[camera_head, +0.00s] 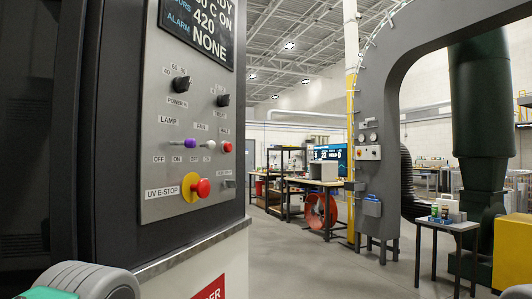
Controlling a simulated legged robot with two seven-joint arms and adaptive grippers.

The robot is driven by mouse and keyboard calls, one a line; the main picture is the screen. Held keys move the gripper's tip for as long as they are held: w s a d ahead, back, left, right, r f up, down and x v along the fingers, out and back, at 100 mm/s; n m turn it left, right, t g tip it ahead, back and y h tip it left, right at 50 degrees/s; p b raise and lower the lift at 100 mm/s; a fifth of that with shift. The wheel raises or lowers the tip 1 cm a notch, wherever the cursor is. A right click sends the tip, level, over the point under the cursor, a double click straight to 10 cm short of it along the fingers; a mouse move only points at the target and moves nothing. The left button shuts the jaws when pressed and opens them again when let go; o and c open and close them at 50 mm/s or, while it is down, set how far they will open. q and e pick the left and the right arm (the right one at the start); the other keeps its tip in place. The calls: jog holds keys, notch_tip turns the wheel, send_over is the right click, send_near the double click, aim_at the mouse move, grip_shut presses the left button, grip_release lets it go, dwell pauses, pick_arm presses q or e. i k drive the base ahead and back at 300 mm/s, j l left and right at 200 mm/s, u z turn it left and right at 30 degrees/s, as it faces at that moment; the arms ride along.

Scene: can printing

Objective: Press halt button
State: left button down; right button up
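A grey control panel (165,110) faces me at the left on a dark machine cabinet. A small red button (226,147) sits at its right edge, under a tiny label that seems to read HALT. A larger red mushroom button (203,188) on a yellow base, labelled UV E-STOP, is below. Part of my arm, grey with a teal cap, shows at the bottom left. Neither gripper is in view, and nothing touches the buttons.
Two black knobs (181,84) and a dark display (200,25) are above the buttons. Right of the cabinet is open floor (290,255). A grey arch (375,130), a small table (447,224) with bottles and a dark green column (480,110) stand farther right.

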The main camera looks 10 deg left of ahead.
aim_at(228, 147)
jog(key=i+l, duration=0.9)
jog(key=i, duration=0.15)
